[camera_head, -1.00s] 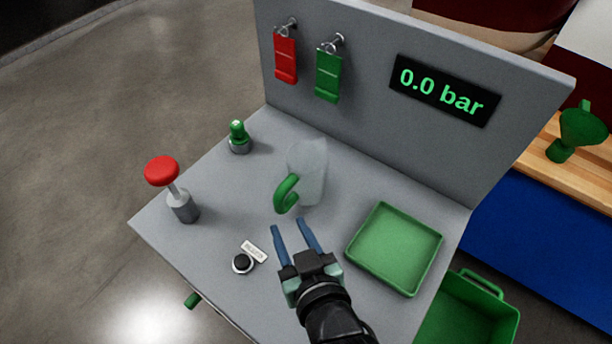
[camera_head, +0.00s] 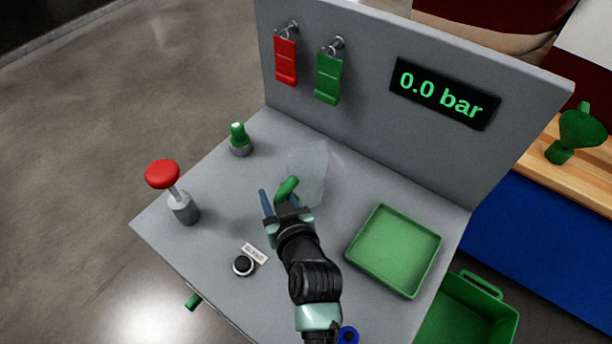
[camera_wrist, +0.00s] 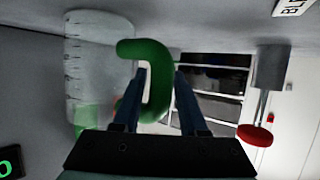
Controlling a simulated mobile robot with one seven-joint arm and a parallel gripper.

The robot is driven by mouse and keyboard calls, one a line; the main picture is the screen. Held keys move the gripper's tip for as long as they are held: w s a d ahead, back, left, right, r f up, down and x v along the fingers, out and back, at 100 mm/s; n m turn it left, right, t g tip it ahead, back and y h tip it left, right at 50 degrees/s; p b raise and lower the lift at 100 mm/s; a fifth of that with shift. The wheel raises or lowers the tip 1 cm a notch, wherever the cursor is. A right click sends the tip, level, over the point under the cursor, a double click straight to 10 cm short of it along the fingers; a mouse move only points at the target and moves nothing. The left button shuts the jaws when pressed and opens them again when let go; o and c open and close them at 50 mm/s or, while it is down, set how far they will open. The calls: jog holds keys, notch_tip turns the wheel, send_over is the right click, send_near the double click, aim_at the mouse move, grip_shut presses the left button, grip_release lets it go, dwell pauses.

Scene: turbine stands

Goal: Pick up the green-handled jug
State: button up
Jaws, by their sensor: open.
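The jug (camera_head: 311,172) is a clear, see-through vessel with a curved green handle (camera_head: 287,188), standing on the grey bench in the middle. In the wrist view the jug body (camera_wrist: 88,60) shows at the left with graduation marks, and the green handle (camera_wrist: 158,75) curves out toward the fingers. My gripper (camera_head: 273,198) is open at the handle; its blue fingers also show in the wrist view (camera_wrist: 160,90). The handle's outer part lies in line with the gap between the fingers. I cannot tell whether either finger touches it.
A red push button (camera_head: 163,174) on a post stands left, a green lamp (camera_head: 239,138) behind it. A green tray (camera_head: 394,250) lies to the right. A small black button (camera_head: 243,265) is near the front. The upright panel (camera_head: 360,120) closes off the back.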

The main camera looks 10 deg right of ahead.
jog(key=shift+w+a+f, duration=0.1)
jog(key=shift+w, duration=0.1)
grip_shut()
dwell(1.3)
